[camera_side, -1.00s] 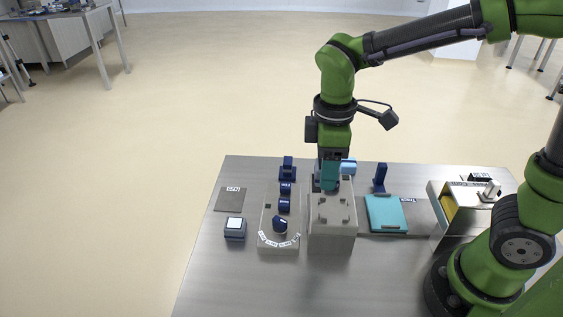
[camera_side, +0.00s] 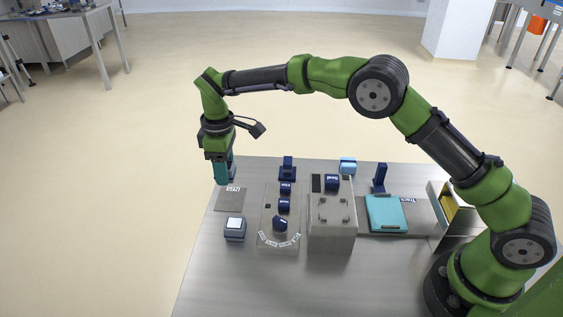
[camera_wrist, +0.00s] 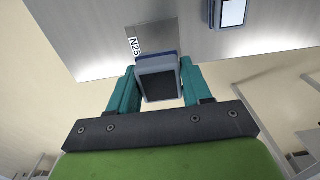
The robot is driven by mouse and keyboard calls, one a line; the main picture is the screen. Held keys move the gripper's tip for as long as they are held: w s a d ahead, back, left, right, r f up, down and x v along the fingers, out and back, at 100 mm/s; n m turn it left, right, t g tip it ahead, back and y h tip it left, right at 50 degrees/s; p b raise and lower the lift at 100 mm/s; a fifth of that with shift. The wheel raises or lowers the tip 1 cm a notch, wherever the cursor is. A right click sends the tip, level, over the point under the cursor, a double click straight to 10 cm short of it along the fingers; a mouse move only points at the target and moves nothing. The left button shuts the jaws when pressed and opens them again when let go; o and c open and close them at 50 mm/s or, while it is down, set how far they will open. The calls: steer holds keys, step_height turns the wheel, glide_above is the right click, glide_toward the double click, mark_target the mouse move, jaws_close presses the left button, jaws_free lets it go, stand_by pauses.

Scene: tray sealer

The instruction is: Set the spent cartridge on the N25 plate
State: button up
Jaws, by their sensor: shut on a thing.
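In the wrist view my gripper (camera_wrist: 158,69) has its teal fingers shut on the spent cartridge (camera_wrist: 159,86), a blue-grey block with a dark face. In the side view my gripper (camera_side: 224,180) hangs at the table's far left edge, and its fingers mostly hide the cartridge. The N25 plate (camera_side: 229,202) is a flat grey-brown square at the table's left side. It is bare where it shows; the gripper is over or just behind its far edge. In the wrist view the plate (camera_wrist: 157,37) lies beyond the cartridge, which appears apart from it.
A white-topped block (camera_side: 235,229) stands in front of the plate. To the right are a grey panel with blue knobs (camera_side: 268,235), a grey machine block (camera_side: 331,238) with a dark slot, a teal pad (camera_side: 386,213) and an open-topped bin (camera_side: 440,211).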

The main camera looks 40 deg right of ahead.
mark_target(230, 201)
steer(key=shift+f, duration=3.65)
steer(key=shift+f, duration=0.2)
steer(key=o, duration=1.2)
steer(key=shift+r, duration=4)
